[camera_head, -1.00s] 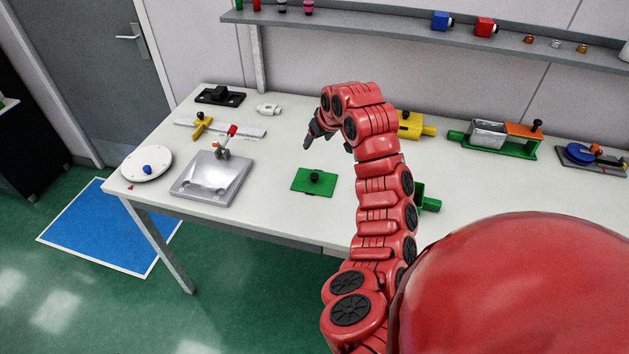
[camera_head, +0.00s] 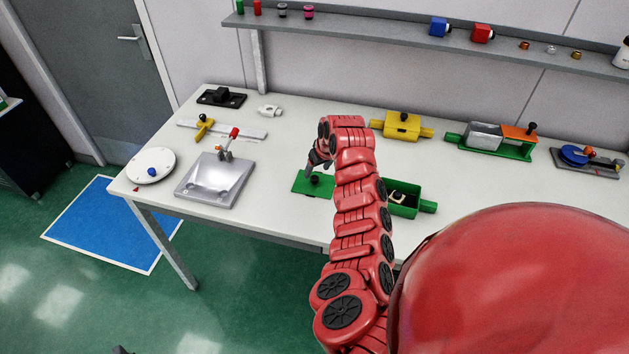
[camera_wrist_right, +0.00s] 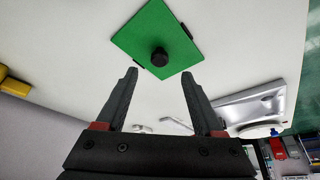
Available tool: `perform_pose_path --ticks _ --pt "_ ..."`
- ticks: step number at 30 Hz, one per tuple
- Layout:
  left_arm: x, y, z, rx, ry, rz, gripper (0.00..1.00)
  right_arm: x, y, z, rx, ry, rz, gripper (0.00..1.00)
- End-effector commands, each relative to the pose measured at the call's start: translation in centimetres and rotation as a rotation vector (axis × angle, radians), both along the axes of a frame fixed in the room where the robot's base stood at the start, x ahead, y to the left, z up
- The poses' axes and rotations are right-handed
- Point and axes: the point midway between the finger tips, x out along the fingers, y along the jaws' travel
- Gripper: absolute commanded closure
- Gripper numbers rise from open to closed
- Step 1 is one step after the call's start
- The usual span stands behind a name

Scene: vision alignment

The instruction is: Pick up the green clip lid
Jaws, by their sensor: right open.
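The green clip lid (camera_head: 308,184) lies flat on the white table, a square plate with a black knob (camera_head: 315,179) on top. It also shows in the right wrist view (camera_wrist_right: 150,35), with its knob (camera_wrist_right: 159,57) beyond and between the fingertips. My right gripper (camera_head: 318,163) is just above and behind the lid; in the wrist view the gripper (camera_wrist_right: 158,75) is open with nothing between its fingers. My arm hides the lid's right part in the head view. My left gripper is not in view.
A green open box (camera_head: 405,205) stands right of my arm. A metal plate with a red-handled clamp (camera_head: 213,180) is to the left. A yellow block (camera_head: 402,126) and a green fixture (camera_head: 515,148) stand behind right. Table between plate and lid is clear.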

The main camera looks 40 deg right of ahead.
Motion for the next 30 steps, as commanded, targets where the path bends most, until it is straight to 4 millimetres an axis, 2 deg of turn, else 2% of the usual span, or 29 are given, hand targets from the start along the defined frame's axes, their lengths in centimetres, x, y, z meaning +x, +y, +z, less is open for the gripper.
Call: perform_pose_path --ticks 9,15,24,25,30 --pt "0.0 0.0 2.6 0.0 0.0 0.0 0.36 0.8 0.0 -2.7 0.007 0.002 0.0 0.31" --pt "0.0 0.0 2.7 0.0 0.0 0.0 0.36 1.5 -0.3 -4.5 0.005 0.0 -0.003 0.31" --pt "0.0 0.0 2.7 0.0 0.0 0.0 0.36 1.5 -0.2 -5.0 0.002 0.001 0.001 0.31" --pt "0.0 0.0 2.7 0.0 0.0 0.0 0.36 1.6 -0.3 -4.9 0.002 0.001 0.001 0.32" --pt "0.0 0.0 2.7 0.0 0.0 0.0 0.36 1.5 -0.2 -5.0 0.002 0.001 0.0 0.63"
